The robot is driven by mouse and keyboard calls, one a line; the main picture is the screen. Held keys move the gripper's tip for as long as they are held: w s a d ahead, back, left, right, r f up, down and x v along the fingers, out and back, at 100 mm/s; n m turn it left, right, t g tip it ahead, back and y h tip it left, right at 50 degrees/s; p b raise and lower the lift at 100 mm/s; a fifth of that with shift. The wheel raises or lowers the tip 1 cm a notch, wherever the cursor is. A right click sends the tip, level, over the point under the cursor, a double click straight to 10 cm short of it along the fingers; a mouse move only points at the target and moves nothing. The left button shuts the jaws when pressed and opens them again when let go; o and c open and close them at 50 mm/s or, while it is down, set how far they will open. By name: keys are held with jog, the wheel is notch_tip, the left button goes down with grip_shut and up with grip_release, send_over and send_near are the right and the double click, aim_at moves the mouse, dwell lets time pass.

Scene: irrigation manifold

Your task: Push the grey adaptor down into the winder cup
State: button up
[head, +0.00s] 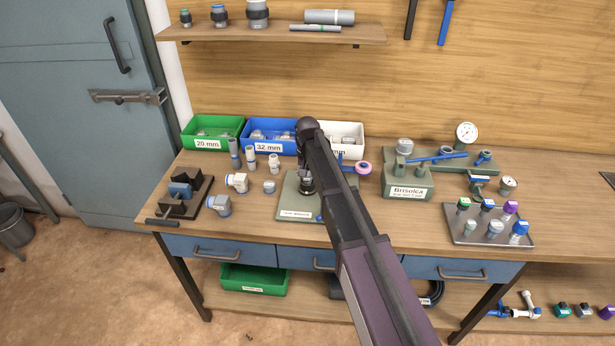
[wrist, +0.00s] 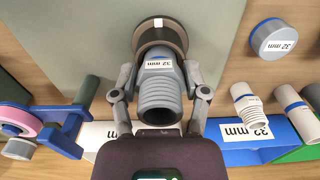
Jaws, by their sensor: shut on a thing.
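The grey adaptor (wrist: 160,92) has a ribbed end, a white 32 mm label and a blue band. In the wrist view my gripper (wrist: 160,82) is shut on it, one finger on each side. The adaptor's banded end is at the mouth of the dark, round winder cup (wrist: 152,28); how deep it sits I cannot tell. In the head view the winder's green base plate (head: 290,208) lies on the bench, and my arm hides most of the gripper and adaptor.
Green (head: 208,144), blue (head: 262,152) and white (head: 352,154) bins stand behind the winder. Loose fittings, including a grey cap (head: 269,187), lie to its left. The Brisolca stand (head: 408,190) is farther right.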

jog(key=shift+f, duration=0.3)
dwell(0.4)
jog(key=o, duration=1.2)
jog(key=shift+o, duration=0.2)
jog(key=shift+r, duration=0.2)
jog(key=shift+r+p, duration=3.3)
jog(key=shift+r, duration=0.05)
